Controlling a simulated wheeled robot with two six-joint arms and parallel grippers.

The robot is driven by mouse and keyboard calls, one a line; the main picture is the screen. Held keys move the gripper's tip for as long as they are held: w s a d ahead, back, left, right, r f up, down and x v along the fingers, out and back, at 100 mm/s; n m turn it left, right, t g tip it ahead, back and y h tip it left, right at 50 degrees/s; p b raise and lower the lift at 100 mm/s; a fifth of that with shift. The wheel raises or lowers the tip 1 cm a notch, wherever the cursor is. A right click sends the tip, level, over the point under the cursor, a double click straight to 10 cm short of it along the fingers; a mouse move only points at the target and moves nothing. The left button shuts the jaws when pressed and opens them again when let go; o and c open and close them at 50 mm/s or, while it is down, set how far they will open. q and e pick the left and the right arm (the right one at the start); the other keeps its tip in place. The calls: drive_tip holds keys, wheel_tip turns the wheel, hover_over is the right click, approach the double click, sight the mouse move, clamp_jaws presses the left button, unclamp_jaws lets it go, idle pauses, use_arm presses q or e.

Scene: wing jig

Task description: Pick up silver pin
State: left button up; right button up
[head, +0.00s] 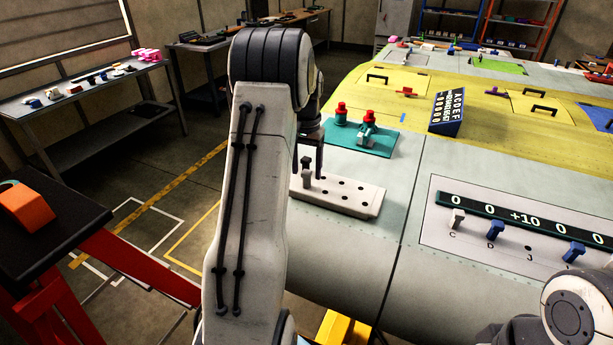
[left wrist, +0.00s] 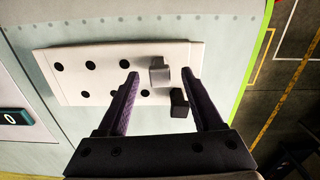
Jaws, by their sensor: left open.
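The silver pin (left wrist: 159,72) stands in the white pin board (left wrist: 75,50), grey and square-topped in the left wrist view. A black pin (left wrist: 179,103) stands beside it, close to one finger. My left gripper (left wrist: 160,75) is open above the board, its two dark fingers on either side of the silver pin in the picture; I see no contact. In the head view my left gripper (head: 309,160) hangs over the left end of the board (head: 345,198), and its fingers and the pins overlap there. My right gripper is out of view.
Behind the board is a teal mat (head: 372,145) with red-topped parts (head: 341,109). A blue lettered block (head: 447,112) stands on the yellow wing section. To the right is a number panel (head: 525,219) with several pegs. The wing's edge lies just left of the board.

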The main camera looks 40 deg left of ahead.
sight(307, 182)
use_arm(q)
drive_tip(key=shift+f, duration=1.25)
clamp_jaws()
drive_tip(key=shift+r, duration=0.15)
